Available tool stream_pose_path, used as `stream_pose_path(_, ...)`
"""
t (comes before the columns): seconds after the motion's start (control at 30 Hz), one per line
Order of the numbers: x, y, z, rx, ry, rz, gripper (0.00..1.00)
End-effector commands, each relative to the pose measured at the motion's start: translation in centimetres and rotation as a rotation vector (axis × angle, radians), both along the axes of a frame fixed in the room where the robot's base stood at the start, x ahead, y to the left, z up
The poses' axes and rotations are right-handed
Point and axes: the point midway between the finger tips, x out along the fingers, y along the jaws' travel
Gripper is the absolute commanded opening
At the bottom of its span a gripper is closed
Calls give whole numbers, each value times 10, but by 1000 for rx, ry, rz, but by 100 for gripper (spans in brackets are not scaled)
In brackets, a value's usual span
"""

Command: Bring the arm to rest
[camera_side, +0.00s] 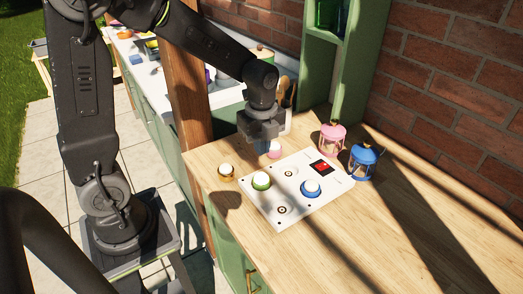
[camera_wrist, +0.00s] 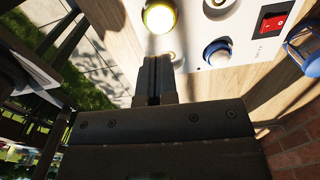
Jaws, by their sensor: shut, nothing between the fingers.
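My gripper (camera_side: 262,146) hangs above the wooden counter at the back edge of a white board, close to a small pink-based round piece with a pale top (camera_side: 274,150). In the wrist view the two fingers of my gripper (camera_wrist: 155,62) are together, with nothing held between them. A small gap to the counter seems to remain, but the exact height is hard to tell. My arm reaches over from the left, bent at the elbow.
The white board (camera_side: 268,210) carries a green piece (camera_side: 261,181), a blue piece (camera_side: 310,188) and a red switch (camera_side: 321,167). A gold piece (camera_side: 226,171) stands left of it. Pink (camera_side: 330,138) and blue (camera_side: 364,160) lanterns stand right. The right counter (camera_side: 420,240) is clear.

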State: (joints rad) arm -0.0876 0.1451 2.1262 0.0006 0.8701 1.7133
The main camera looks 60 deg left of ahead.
Motion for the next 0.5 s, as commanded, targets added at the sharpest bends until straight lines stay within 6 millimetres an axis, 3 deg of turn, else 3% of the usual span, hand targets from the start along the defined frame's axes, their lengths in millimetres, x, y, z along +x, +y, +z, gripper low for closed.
stream_pose_path(0.3, -1, -1, 3, 1, -7, 17, 0)
stream_pose_path(0.5, -21, -7, 37, -7, -98, 284, 0)
